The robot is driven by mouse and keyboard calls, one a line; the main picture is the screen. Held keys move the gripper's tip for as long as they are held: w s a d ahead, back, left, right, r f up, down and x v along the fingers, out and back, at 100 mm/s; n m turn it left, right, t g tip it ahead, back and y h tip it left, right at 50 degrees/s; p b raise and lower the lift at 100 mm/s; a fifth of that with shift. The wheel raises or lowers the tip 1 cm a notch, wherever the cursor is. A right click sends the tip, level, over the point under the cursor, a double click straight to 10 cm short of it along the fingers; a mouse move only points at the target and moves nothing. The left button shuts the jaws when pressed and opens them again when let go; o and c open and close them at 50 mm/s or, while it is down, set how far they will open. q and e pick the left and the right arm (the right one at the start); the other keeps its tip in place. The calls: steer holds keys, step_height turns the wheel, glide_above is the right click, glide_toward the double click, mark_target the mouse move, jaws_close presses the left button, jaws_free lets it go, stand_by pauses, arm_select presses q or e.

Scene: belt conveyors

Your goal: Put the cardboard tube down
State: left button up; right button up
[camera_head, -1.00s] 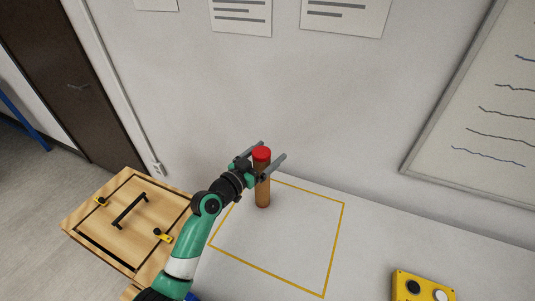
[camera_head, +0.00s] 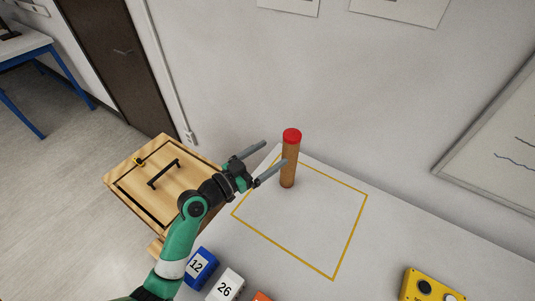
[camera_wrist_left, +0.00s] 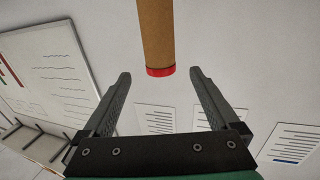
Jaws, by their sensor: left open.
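The cardboard tube (camera_head: 290,160) is brown with a red cap and stands upright on the white table. Its base is inside the yellow outlined square (camera_head: 351,237), near the far corner. My left gripper (camera_head: 275,152) is open and empty, with its two grey fingers spread, just left of the tube. In the left wrist view the tube (camera_wrist_left: 156,32) and its red cap show beyond the open fingertips (camera_wrist_left: 160,73), apart from both fingers. My right gripper is not in view.
A blue block marked 12 (camera_head: 201,266) and a white block marked 26 (camera_head: 225,287) sit at the table's near left. A yellow control box (camera_head: 430,288) is at the near right. A wooden box with a black handle (camera_head: 163,174) stands left. A wall rises behind.

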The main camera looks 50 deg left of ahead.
arm_select(q)
steer(key=shift+r, duration=0.1)
steer(key=w+d+r+m+t+h, duration=0.15)
steer(key=d+r, duration=0.25)
steer(key=r, duration=0.7)
steer(key=w+d+r+m+t+h, duration=0.15)
steer(key=d+r, duration=0.35)
steer(key=r, duration=0.5)
steer(key=s+d+r+t, duration=0.2)
steer(key=s+r, duration=0.1)
steer(key=r, duration=0.4)
steer(key=s+d+r+n+t, duration=0.1)
steer(key=s+d+r+t, duration=0.1)
steer(key=r, duration=0.5)
steer(key=s+d+r+t, duration=0.2)
steer(key=s+d+r, duration=0.2)
steer(key=s+r, duration=0.2)
steer(key=shift+r+n, duration=0.4)
steer(key=shift+r, duration=0.45)
